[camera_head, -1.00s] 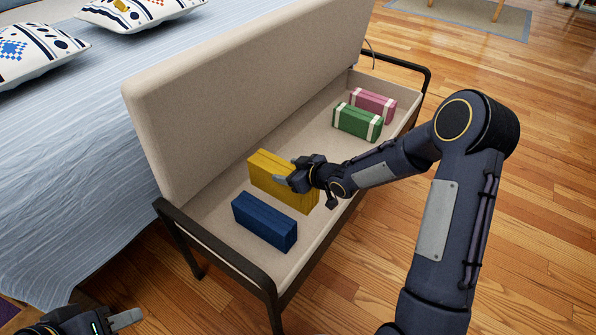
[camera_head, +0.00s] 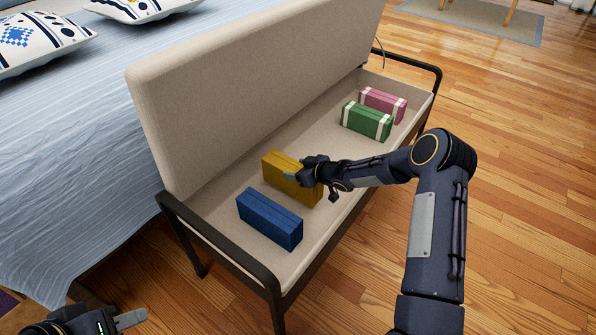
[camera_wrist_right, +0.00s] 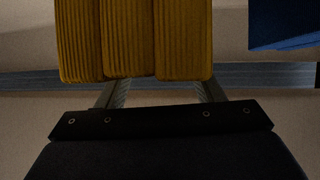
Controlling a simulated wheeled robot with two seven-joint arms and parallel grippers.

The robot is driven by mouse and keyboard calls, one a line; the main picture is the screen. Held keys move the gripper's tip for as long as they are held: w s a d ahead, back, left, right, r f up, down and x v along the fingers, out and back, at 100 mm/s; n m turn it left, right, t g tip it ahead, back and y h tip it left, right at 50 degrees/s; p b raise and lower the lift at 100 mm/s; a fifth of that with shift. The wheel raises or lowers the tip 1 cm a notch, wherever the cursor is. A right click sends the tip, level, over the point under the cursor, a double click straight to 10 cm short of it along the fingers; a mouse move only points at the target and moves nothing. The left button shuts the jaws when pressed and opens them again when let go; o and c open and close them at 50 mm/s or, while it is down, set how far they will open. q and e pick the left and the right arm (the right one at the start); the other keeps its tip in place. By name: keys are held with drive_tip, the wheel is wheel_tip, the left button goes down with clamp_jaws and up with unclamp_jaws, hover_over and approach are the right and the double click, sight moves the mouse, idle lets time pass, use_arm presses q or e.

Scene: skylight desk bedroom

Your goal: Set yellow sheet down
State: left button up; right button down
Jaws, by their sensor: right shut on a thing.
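The yellow sheet (camera_head: 285,178) is a folded, ribbed yellow block inside the long beige bench box (camera_head: 330,160), behind the blue folded block. My right gripper (camera_head: 303,175) is shut on its right-hand upper part. The right wrist view shows the yellow folds (camera_wrist_right: 135,40) between my fingers. The sheet is upright and low in the box; I cannot tell whether its underside touches the floor of the box. My left gripper (camera_head: 118,322) is at the bottom left, away from the bench. Only part of it shows, so its opening is unclear.
A blue folded block (camera_head: 269,218) lies nearer the front end. Green (camera_head: 367,120) and pink (camera_head: 383,103) strapped blocks lie at the far end. Bare floor of the box separates them from the yellow sheet. The raised lid (camera_head: 250,90) stands behind, beside the bed (camera_head: 70,150).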

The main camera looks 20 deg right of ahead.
drive_tip(key=shift+r, duration=0.15)
drive_tip(key=shift+f+b, duration=0.3)
drive_tip(key=shift+f, duration=0.35)
drive_tip(key=shift+c, duration=1.9)
unclamp_jaws()
